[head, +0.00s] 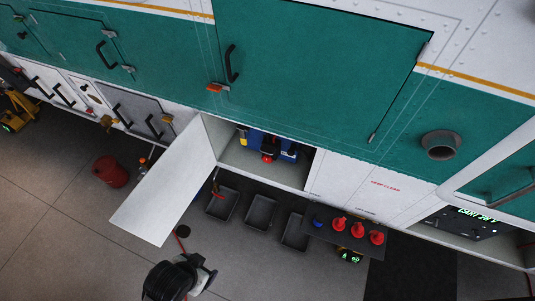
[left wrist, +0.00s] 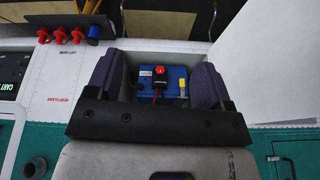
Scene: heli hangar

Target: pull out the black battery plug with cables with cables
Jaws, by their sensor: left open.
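The blue battery (left wrist: 174,78) sits in an open white compartment in the aircraft's side. It also shows in the head view (head: 257,142). A red knob (left wrist: 160,71) is on it, with a thin red cable (left wrist: 155,96) beside it and a yellow-tipped piece (left wrist: 183,87) to the right. Small dark parts lie around the knob; I cannot tell for sure which is the black plug. My left gripper (left wrist: 156,74) is open and empty, with its fingers framing the battery in the left wrist view. It appears apart from the battery. I cannot make out my right gripper.
The compartment's white door (head: 158,190) stands open at the left. A shelf (head: 318,232) with red caps (head: 358,229) and a blue one is at the right. Dark trays (head: 260,212) lie below, and a red bucket (head: 110,171) stands on the floor at left.

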